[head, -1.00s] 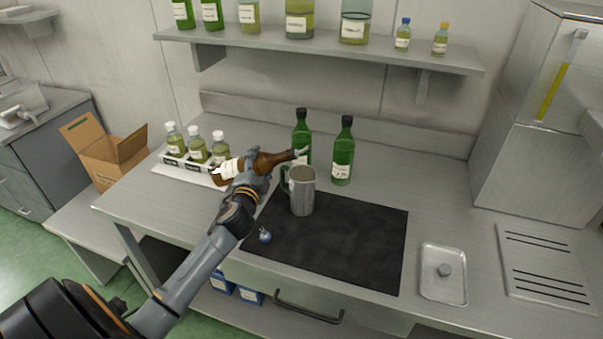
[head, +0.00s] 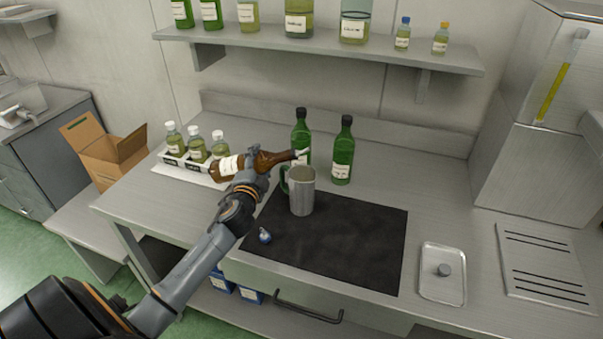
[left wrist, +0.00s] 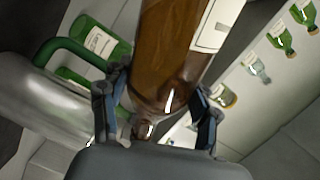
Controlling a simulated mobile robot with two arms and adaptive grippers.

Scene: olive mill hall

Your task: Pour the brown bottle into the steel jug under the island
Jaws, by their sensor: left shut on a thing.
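The brown bottle (head: 270,160) with a white label is held by my left gripper (head: 250,177), which is shut around it. The bottle lies nearly level, its pale spout pointing right, just above the rim of the steel jug. The steel jug (head: 303,194) stands upright on the black mat (head: 340,240), its green handle to the left. In the left wrist view the brown bottle (left wrist: 170,55) is between the fingers, and the steel jug (left wrist: 50,105) lies at the left. I cannot see any liquid stream. My right gripper is not in view.
Two green bottles (head: 343,155) stand just behind the jug. A white rack (head: 190,165) of several small bottles is at the left. A shelf (head: 330,55) with bottles hangs above.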

